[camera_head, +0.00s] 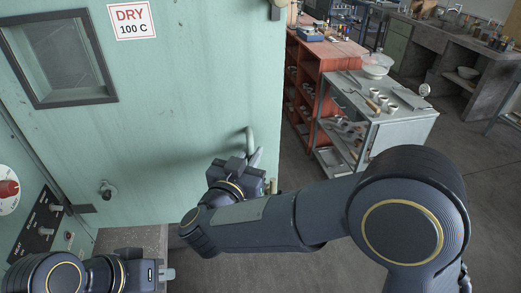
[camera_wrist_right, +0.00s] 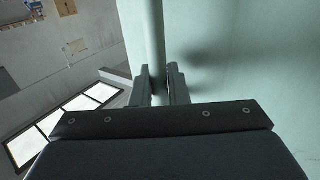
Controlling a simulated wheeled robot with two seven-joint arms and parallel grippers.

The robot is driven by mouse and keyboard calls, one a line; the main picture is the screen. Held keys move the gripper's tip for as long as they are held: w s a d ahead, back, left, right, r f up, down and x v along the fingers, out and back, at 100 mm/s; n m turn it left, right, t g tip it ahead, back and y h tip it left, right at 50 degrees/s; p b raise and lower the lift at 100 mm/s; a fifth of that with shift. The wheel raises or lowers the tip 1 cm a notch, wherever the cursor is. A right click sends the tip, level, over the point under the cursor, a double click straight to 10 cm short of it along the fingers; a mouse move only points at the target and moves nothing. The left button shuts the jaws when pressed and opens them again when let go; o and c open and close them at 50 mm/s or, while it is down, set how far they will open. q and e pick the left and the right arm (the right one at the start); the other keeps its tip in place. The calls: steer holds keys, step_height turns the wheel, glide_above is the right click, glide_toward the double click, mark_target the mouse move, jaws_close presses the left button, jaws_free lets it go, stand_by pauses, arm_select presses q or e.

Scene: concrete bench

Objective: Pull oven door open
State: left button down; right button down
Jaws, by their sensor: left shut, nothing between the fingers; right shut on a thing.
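The oven door (camera_head: 185,110) is a large pale green panel with a dark-framed window and a "DRY 100 C" sign. It fills the left of the head view; I cannot tell whether it stands ajar. Its upright handle (camera_head: 249,137) is near the right edge. My right gripper (camera_head: 255,160) is at the handle. In the right wrist view, the handle bar (camera_wrist_right: 153,35) runs down between the fingers of my right gripper (camera_wrist_right: 159,85), shut on it beside the green door face (camera_wrist_right: 250,60). My left gripper (camera_head: 168,273) is shut and empty at the lower left, apart from the handle.
A control panel (camera_head: 38,222) with knobs is at the left, near a small metal knob (camera_head: 106,190) on the green front. A grey trolley (camera_head: 395,125) with cups and tools stands to the right, before a red shelf unit (camera_head: 325,55). Open floor (camera_head: 490,170) lies at the right.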

steer(key=shift+s, duration=0.3)
steer(key=c, duration=1.5)
jaws_free()
steer(key=shift+s+a, duration=0.2)
steer(key=shift+s, duration=0.2)
steer(key=b+v, duration=0.1)
steer(key=v, duration=0.6)
steer(key=shift+b, duration=0.35)
steer(key=shift+d, duration=0.1)
